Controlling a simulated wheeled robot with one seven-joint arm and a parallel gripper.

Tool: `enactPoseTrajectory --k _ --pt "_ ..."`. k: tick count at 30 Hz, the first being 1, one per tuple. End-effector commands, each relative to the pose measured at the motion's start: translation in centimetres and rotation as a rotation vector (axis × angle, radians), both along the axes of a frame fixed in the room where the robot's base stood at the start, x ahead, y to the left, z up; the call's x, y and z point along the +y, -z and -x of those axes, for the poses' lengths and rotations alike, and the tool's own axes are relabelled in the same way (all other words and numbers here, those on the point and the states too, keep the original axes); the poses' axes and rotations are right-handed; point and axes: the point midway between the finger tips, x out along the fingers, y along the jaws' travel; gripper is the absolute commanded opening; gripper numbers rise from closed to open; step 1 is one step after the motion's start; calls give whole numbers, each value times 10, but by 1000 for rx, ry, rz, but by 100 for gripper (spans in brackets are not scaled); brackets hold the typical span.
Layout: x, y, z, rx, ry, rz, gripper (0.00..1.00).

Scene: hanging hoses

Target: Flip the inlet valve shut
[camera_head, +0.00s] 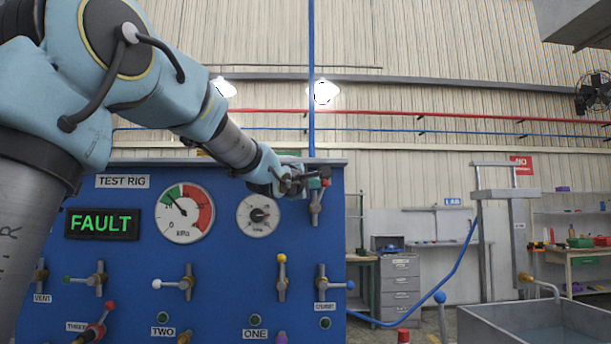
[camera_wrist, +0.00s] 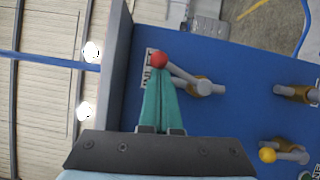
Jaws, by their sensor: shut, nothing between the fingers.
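The inlet valve has a red ball on its lever (camera_wrist: 180,73), with a brass-coloured body (camera_wrist: 201,87) on the blue panel; a partly covered label starting "IN" is beside it. In the head view the valve (camera_head: 316,207) is at the panel's top right, its lever pointing up and tilted slightly right. The red ball (camera_wrist: 159,60) is right at the tips of my gripper (camera_wrist: 161,75). The teal fingers are shut together with nothing between them. I cannot tell whether they touch the ball. In the head view my gripper (camera_head: 312,183) is at the left of the ball.
Other valves sit close below: a yellow-ball lever (camera_head: 282,258), a blue-ball lever (camera_head: 350,285) and a white-ball lever (camera_head: 157,284). A gauge (camera_head: 258,215) is left of the inlet valve. A "FAULT" display (camera_head: 102,223) is lit green. A sink (camera_head: 540,315) stands at the right.

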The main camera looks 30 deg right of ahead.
Motion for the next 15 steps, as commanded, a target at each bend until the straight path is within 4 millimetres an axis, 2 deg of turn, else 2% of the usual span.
enactPoseTrajectory --k 1,15 --pt "-3 -7 1 -18 1 -39 0" --pt "-24 5 12 -175 4 -372 0"
